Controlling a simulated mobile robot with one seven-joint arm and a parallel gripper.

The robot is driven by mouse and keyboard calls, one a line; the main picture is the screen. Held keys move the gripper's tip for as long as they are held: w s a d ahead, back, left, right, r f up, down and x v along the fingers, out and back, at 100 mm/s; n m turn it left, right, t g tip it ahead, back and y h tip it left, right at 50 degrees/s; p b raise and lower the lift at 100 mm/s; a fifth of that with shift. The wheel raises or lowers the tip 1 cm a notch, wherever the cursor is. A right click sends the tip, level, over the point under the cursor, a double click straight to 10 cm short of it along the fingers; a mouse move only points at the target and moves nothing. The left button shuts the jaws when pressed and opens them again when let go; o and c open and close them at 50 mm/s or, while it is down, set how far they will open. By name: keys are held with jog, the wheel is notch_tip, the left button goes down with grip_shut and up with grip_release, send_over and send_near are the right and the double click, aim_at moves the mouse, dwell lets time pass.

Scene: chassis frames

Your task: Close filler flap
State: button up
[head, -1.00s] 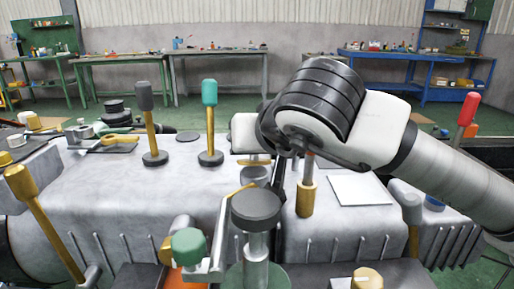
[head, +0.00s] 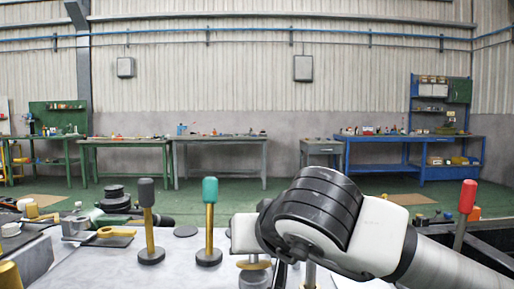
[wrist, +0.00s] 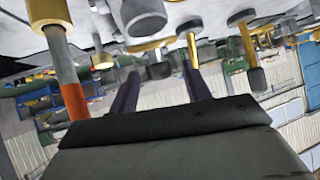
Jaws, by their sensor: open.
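My gripper (wrist: 160,72) is open in the wrist view, with its two dark fingers apart and pointing away from the camera. The wrist view looks upside down, with the machine top along its upper edge. Lever knobs and a short round part (wrist: 160,69) show beyond and around the fingers. No grip on anything shows. In the head view my arm reaches in from the right, and its wrist hides part of the machine top (head: 190,272). I cannot pick out the filler flap with certainty; a flat plate with a yellow handle (head: 108,233) lies at the left.
A black-knobbed lever (head: 147,222) and a green-knobbed lever (head: 209,222) stand upright left of my arm. A red-knobbed lever (head: 465,212) stands at the right. Workbenches (head: 220,140) line the far wall, with open green floor before them.

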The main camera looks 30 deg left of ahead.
aim_at(256, 263)
notch_tip(256, 263, up, 19)
jog(key=p, duration=0.4)
jog(key=shift+r, duration=0.1)
